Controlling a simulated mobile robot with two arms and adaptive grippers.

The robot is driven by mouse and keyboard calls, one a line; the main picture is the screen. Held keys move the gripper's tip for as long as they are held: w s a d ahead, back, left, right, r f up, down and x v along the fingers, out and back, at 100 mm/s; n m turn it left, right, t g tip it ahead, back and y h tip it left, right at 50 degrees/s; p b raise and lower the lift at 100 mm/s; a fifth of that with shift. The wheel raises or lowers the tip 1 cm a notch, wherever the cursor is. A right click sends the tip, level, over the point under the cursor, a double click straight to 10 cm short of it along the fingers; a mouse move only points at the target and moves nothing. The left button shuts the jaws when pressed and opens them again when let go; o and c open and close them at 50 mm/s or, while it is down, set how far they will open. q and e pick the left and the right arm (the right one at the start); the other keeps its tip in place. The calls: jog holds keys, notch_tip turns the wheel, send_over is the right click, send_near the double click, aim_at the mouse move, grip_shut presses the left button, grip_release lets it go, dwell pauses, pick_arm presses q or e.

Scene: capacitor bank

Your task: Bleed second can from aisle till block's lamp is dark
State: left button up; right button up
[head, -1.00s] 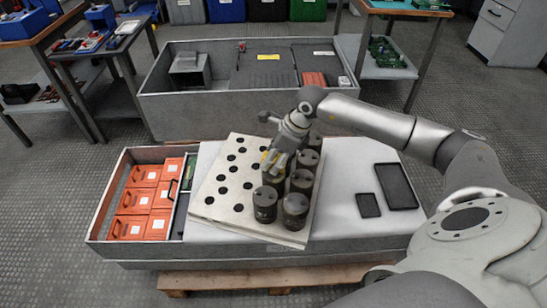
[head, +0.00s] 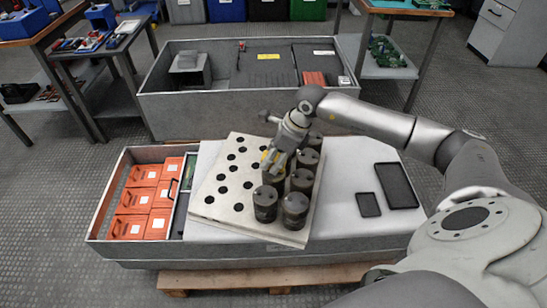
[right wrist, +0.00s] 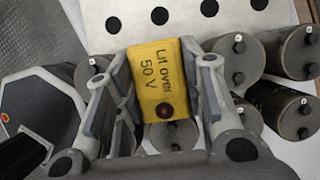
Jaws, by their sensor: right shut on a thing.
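My right gripper (head: 273,163) is over the cans on the white drilled board (head: 222,196). In the right wrist view the gripper (right wrist: 163,95) is shut on a yellow block (right wrist: 152,72) marked "Lit over 50 V". The block's lamp (right wrist: 165,111) is a dark red dot with no clear glow. Dark cylindrical cans stand in rows on the board; the front ones are a left can (head: 265,204) and a right can (head: 295,210). The block's underside, and whether it touches a can, are hidden. My left gripper is out of view.
Orange boxes (head: 130,227) fill the crate's left end. Two black trays (head: 396,186) lie on the pale cover at right. A grey bin (head: 150,105) stands behind. The board's left half has empty dark holes.

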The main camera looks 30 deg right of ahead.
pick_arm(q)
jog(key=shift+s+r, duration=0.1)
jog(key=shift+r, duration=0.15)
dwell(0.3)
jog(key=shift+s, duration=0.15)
pick_arm(e)
jog(key=shift+f, duration=0.3)
pick_arm(q)
jog(key=shift+b, duration=0.35)
pick_arm(e)
jog(key=shift+f, duration=0.25)
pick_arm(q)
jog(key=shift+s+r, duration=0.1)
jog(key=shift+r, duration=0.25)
pick_arm(e)
jog(key=shift+f, duration=0.15)
pick_arm(q)
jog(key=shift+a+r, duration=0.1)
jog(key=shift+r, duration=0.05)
jog(key=shift+b, duration=0.3)
